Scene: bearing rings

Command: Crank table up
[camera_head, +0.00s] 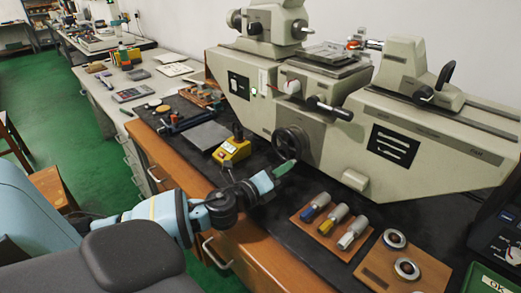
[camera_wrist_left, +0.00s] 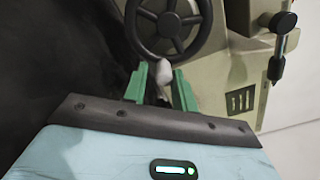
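The grey measuring machine (camera_head: 330,110) stands on the dark bench top, with its small work table (camera_head: 330,60) on top. A dark spoked handwheel (camera_head: 291,140) is on its front; it also shows in the left wrist view (camera_wrist_left: 170,28). The wheel's pale crank knob (camera_wrist_left: 164,72) sits between the fingertips of my left gripper (camera_wrist_left: 163,80), with narrow gaps on both sides. The green fingers are apart. In the head view my left gripper (camera_head: 284,169) is just below the wheel, and the knob cannot be made out there. My right gripper is not in view.
A wooden board with several handled gauges (camera_head: 328,222) and another with two bearing rings (camera_head: 395,239) lie to the right. A green bin (camera_head: 485,280) is at the lower right corner.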

